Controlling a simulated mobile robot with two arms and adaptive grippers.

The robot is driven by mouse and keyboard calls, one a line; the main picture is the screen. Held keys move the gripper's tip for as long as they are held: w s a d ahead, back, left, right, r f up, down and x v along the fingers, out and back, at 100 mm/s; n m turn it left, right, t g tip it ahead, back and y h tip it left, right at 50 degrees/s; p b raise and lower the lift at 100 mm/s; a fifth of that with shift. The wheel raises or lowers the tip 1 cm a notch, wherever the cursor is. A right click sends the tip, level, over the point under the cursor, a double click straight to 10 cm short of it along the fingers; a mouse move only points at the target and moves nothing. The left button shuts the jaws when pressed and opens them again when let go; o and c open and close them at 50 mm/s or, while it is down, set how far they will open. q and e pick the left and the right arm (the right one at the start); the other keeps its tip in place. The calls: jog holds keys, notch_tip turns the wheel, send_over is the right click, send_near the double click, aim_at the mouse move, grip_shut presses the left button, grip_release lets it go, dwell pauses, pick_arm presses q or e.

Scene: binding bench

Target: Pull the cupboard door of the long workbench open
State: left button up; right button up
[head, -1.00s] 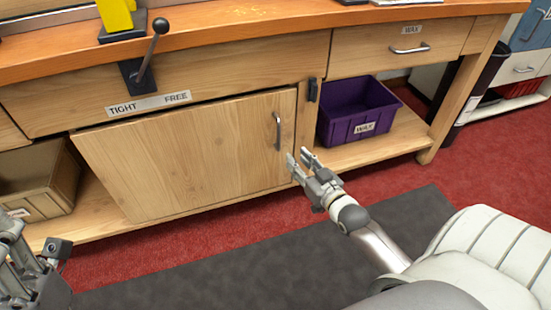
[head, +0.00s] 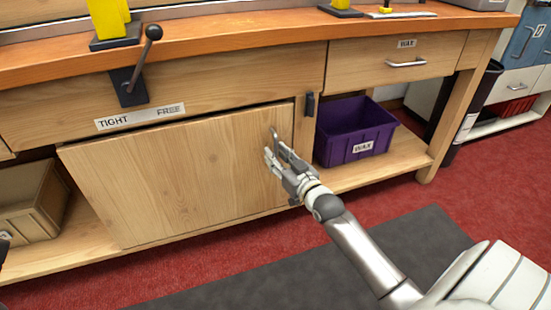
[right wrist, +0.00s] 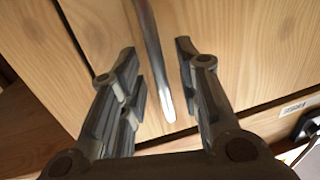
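The wooden cupboard door (head: 180,178) is in the front of the long workbench (head: 225,75) and looks closed. Its metal bar handle (head: 274,133) is upright near the door's right edge, its lower part hidden by my right gripper (head: 276,157). In the right wrist view, the handle (right wrist: 152,60) runs down between the two spread fingers, with a gap visible on both sides. The right gripper is open around the handle's lower part. My left gripper cannot be made out in the head view.
A dark lever (head: 140,65) rises above a TIGHT/FREE label (head: 140,117). A dark fitting (head: 310,104) is on the post right of the door. A purple WAX bin (head: 354,132) and beige bin (head: 32,205) flank the cupboard. A grey mat (head: 270,275) lies in front.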

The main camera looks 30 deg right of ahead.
jog(key=shift+w, duration=0.6)
grip_shut()
